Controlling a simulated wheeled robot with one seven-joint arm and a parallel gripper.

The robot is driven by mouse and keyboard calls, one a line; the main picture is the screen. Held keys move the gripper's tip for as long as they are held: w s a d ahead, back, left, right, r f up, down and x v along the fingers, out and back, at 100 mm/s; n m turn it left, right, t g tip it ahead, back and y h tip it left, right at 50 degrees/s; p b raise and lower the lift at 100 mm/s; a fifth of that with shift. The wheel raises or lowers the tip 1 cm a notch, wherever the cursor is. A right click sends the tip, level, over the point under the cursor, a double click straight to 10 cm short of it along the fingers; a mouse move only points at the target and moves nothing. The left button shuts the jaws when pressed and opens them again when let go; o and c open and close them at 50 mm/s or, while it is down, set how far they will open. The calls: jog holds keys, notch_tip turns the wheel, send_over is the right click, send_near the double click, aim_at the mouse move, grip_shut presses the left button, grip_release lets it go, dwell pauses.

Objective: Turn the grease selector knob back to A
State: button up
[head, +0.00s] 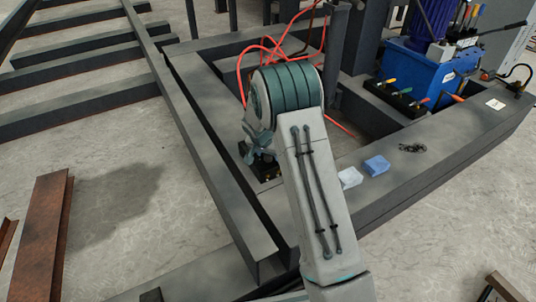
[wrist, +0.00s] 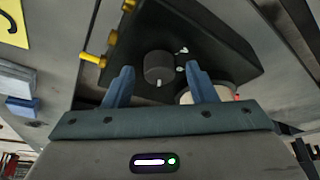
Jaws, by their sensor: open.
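The grease selector knob (wrist: 158,64) is a dark grey round knob on a black block (wrist: 210,45) in the wrist view. A short pale mark shows at its lower edge, and small white marks lie on the block to its right; I cannot read them as letters. My gripper (wrist: 160,86) is open, its two blue-grey fingers apart, one on each side below the knob in the picture. I cannot tell whether they touch it. In the head view my gripper (head: 258,158) is over the black block (head: 265,169), and the knob is hidden.
Brass fittings (wrist: 111,38) stick out from the block's left side. A pale round thing (wrist: 208,94) shows behind the right finger. Steel beams (head: 215,160) frame the spot. Red hoses (head: 241,75) run behind my arm. Blue (head: 377,165) and white cloths (head: 350,178) lie on the right beam.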

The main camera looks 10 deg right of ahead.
jog(key=c, duration=1)
jog(key=n+p, duration=0.1)
jog(key=n, duration=0.1)
jog(key=n+y+p, duration=0.1)
jog(key=p, duration=0.1)
jog(key=n+y+p, duration=0.1)
jog(key=n, duration=0.1)
jog(key=shift+s+d+r+n+t+p, duration=0.1)
jog(key=shift+d+r+n+t+p, duration=0.2)
jog(key=shift+t+p, duration=0.1)
jog(key=n+y+p, duration=0.1)
jog(key=n+p, duration=0.2)
jog(key=shift+f, duration=0.1)
jog(key=shift+f+n+y+p, duration=0.1)
jog(key=shift+n+y+p, duration=0.3)
jog(key=shift+n+p, duration=0.4)
jog(key=shift+f, duration=0.1)
